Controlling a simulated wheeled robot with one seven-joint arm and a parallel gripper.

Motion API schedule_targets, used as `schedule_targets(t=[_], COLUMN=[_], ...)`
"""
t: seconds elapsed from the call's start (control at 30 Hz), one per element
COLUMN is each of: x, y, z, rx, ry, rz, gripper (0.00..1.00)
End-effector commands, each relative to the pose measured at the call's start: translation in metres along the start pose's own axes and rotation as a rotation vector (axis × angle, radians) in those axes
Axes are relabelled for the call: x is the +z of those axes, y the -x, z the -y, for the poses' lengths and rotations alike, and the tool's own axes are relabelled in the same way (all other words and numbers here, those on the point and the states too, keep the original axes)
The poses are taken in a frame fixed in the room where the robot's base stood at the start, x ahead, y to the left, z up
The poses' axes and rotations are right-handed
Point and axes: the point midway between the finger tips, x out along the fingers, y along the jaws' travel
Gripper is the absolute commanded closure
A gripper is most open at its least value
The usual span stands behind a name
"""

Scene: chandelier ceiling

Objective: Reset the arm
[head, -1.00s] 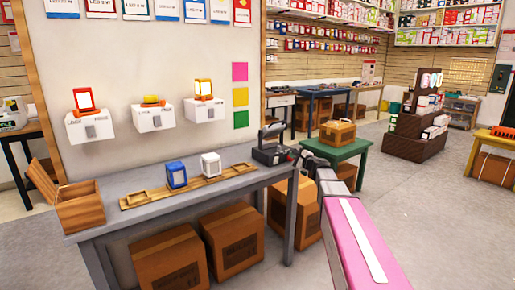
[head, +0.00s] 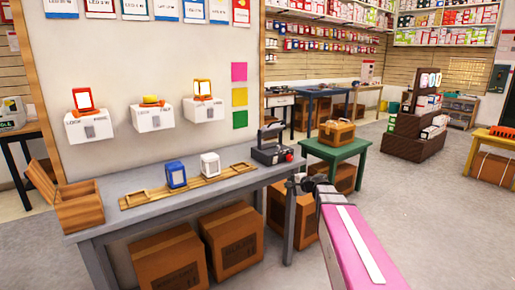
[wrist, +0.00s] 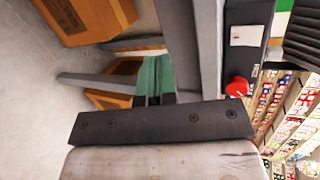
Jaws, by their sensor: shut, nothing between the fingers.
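My arm, pink with a white stripe, reaches in from the lower right of the head view. My gripper (head: 292,185) is at its far end, just off the right end of the grey workbench (head: 105,190), beside a bench leg. It looks small and dark there. In the wrist view my gripper (wrist: 155,99) shows as two short dark fingertips close together beyond a black bar, shut and empty. The green table (wrist: 152,75) lies beyond them.
A black device (head: 270,152) with a red knob (wrist: 237,87) sits on the bench's right end, close to my gripper. Blue (head: 176,173) and white (head: 210,164) lamps stand on a wooden rack. Cardboard boxes (head: 232,238) are under the bench. Floor at right is open.

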Motion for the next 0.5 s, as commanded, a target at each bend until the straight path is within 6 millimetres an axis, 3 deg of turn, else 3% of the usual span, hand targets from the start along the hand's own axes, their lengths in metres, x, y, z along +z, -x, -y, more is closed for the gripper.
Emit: schedule_targets(t=[0.03, 0.2, 0.5], x=[0.018, 0.058, 0.103], y=[0.004, 0.018, 0.082], z=[-0.025, -0.102, -0.215], rx=[0.081, 0.370, 0.881], ry=[0.062, 0.289, 0.644], rz=[0.017, 0.086, 0.244], gripper=[1.00, 1.00, 1.00])
